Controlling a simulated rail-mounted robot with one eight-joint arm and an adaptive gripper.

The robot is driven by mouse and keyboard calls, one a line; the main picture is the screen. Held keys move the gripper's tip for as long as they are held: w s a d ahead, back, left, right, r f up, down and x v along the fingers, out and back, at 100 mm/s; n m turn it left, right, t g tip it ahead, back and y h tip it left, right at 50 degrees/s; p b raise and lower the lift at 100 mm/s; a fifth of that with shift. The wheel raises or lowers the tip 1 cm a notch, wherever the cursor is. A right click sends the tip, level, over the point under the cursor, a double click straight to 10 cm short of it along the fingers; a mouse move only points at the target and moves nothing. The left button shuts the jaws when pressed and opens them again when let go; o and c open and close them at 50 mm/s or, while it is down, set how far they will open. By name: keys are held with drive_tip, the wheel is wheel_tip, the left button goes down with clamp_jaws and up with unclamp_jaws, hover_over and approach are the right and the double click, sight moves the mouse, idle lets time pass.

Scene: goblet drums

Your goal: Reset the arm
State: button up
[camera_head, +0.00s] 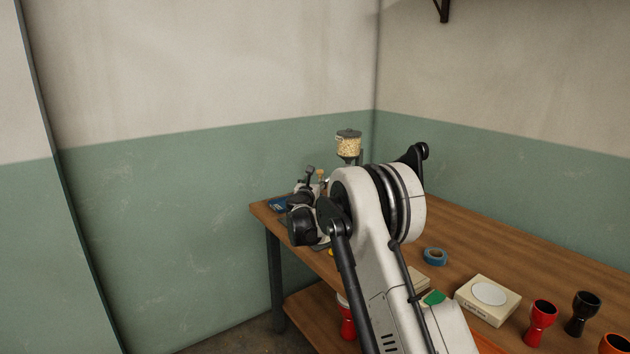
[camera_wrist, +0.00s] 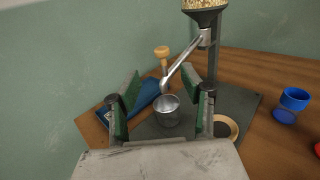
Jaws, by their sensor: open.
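My gripper (camera_wrist: 168,95) is open in the wrist view, its two green-padded fingers spread wide apart. A small grey metal cup (camera_wrist: 167,112) stands upright beyond and between the fingers, on a dark base plate (camera_wrist: 240,105), with no finger visibly touching it. In the head view my white arm reaches over the far left end of the wooden table (camera_head: 500,245). The gripper's fingers cannot be made out clearly there, and the cup is hidden.
A dispenser with a grain-filled hopper (camera_head: 348,142) and metal spout (camera_wrist: 180,65) rises close by. A wooden-topped piece (camera_wrist: 162,53) and blue flat item (camera_wrist: 143,100) are near the fingers. Blue tape (camera_head: 435,256), a pale box (camera_head: 488,298) and red goblet drum (camera_head: 541,318) stand right.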

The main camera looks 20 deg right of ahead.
idle(0.3)
